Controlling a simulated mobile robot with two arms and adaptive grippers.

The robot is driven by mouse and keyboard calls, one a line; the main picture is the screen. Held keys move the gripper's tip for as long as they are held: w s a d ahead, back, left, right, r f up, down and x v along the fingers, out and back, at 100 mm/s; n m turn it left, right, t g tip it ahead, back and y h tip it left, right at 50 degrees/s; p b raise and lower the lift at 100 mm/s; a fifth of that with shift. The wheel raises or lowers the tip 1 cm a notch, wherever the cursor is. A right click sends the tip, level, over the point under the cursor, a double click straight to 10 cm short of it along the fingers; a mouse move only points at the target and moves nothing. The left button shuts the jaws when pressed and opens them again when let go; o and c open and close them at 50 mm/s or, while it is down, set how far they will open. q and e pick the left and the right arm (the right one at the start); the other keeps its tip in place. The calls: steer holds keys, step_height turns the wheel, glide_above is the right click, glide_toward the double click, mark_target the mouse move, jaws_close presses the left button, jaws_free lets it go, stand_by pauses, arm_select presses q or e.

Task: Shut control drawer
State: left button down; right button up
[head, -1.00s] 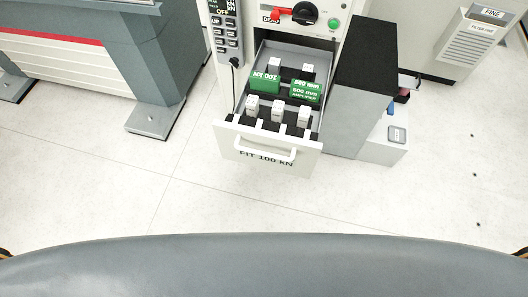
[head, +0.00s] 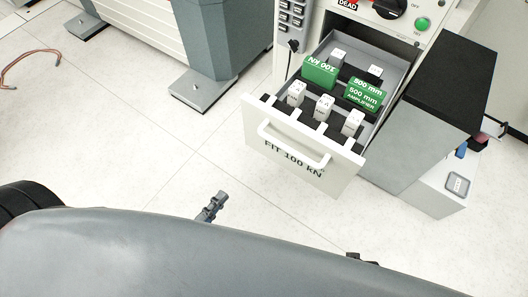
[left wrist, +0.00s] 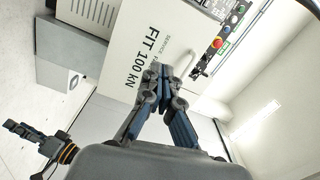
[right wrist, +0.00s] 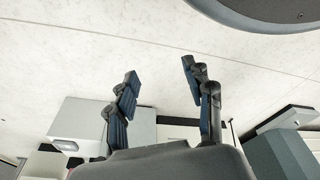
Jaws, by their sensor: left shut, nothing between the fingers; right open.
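The control drawer (head: 300,140) is pulled out of the white cabinet, and its front with the white handle (head: 292,146) faces me. Inside it are green blocks (head: 320,72) and several pale, white-topped pieces (head: 324,107). My left gripper (head: 212,205) is shut and empty, low and to the left of the drawer front, apart from it. In the left wrist view its fingertips (left wrist: 166,75) meet in front of a white panel lettered FIT 100 kN (left wrist: 140,60). My right gripper (right wrist: 158,68) is open and empty over the floor. In the head view it is mostly hidden.
A grey box with a black top (head: 440,85) stands right of the drawer. A grey machine foot (head: 203,88) stands at the left. The floor (head: 150,150) before the drawer is clear.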

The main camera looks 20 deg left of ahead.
arm_select(q)
step_height(320, 180, up, 6)
steer(key=d+m+t+h, duration=0.1)
steer(key=d+m+t, duration=0.1)
steer(key=b+x, duration=0.1)
steer(key=x, duration=1.2)
steer(key=shift+w, duration=0.4)
arm_select(e)
steer(key=w+r, duration=0.2)
steer(key=shift+w+d+r, duration=0.15)
steer(key=shift+w+r, duration=0.25)
arm_select(q)
steer(key=shift+a, duration=0.1)
steer(key=shift+w+r, duration=0.1)
steer(key=shift+w, duration=0.05)
